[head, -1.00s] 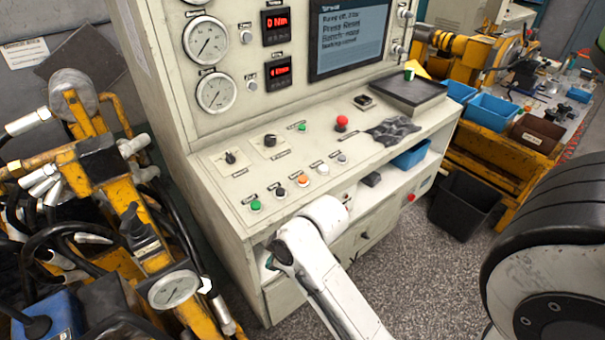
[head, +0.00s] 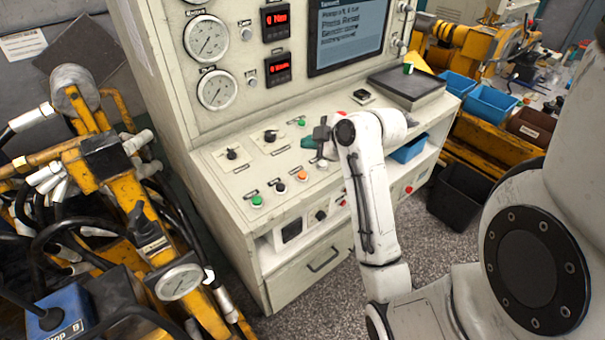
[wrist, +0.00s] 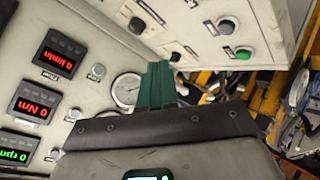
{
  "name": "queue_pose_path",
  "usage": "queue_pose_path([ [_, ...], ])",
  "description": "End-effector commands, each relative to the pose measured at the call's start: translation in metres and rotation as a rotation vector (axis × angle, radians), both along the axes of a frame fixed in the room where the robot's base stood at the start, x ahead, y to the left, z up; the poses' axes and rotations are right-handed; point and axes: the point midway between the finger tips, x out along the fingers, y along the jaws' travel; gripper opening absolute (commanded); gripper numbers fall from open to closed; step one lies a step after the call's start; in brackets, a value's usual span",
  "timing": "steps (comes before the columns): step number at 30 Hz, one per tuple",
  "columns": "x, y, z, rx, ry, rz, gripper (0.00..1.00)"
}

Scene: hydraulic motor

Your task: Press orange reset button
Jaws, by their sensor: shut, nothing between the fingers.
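The orange button (head: 302,175) is on the sloped control panel of the cream console, in the front row between a black button (head: 280,188) and a white button (head: 321,164). My gripper (head: 307,142) is over the panel, beyond the orange button in the head view and apart from it. Its green fingers are together, empty and pointing left. In the wrist view my shut gripper (wrist: 155,85) shows green fingers in front of a gauge. The orange button cannot be made out there; a green button (wrist: 243,52) and a black button (wrist: 227,25) show.
The screen (head: 347,32), gauges (head: 215,90) and red readouts (head: 277,68) stand upright behind the panel. A red mushroom button (head: 360,121) is partly hidden by my arm. A black tray (head: 408,88) lies at right. Yellow machinery with hoses (head: 105,160) stands left.

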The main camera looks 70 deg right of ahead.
Motion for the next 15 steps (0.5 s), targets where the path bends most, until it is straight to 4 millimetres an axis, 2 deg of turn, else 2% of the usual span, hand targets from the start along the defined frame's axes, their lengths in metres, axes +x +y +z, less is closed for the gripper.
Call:
queue_pose_path([
  [8, 0.001, 0.000, -0.010, 0.001, 0.001, -0.001, 0.00],
  [15, 0.004, -0.002, -0.037, 0.003, 0.001, -0.001, 0.00],
])
